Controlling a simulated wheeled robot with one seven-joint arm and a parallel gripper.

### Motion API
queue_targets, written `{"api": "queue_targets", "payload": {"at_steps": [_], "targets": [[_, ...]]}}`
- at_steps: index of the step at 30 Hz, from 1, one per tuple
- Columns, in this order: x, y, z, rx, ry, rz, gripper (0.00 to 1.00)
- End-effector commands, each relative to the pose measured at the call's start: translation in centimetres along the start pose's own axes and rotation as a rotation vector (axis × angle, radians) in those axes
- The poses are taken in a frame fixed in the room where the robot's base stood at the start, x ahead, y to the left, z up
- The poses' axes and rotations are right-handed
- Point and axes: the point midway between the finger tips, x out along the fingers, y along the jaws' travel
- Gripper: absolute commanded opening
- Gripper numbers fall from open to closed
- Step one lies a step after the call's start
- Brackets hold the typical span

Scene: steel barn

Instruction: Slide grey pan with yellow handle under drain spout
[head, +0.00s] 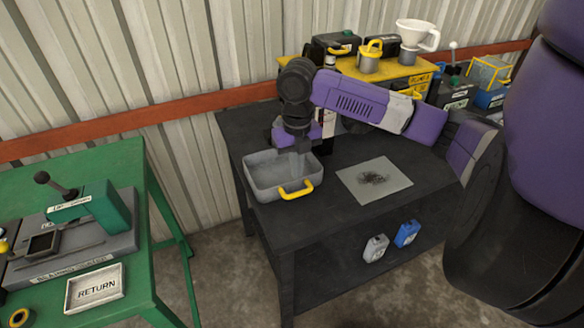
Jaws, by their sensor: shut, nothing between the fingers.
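The grey pan (262,187) with a yellow handle (296,190) sits on the dark table (310,228), near its left side. The handle is on the pan's front right edge. My gripper (298,172) points down at the pan's right part, its fingers shut and empty. It overlaps the pan in the picture; I cannot tell whether it touches the pan. A black bottle-like thing (327,138) stands behind my gripper, partly hidden by my arm. I cannot make out a drain spout.
A grey mat with a dark stain (387,181) lies right of the pan. White and blue jugs (407,233) stand on the lower shelf. A yellow bench (393,68) with cans and a funnel is behind. A green table (140,165) stands at left, across a gap.

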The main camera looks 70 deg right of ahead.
Motion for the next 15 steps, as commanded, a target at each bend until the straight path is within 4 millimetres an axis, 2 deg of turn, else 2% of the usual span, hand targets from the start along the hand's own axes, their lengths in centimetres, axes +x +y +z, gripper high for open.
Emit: {"api": "queue_targets", "payload": {"at_steps": [9,15], "targets": [[5.3,0.1,0.0,0.0,0.0,0.002,0.0],[7.2,0.1,0.1,0.001,-0.002,0.001,0.0]]}}
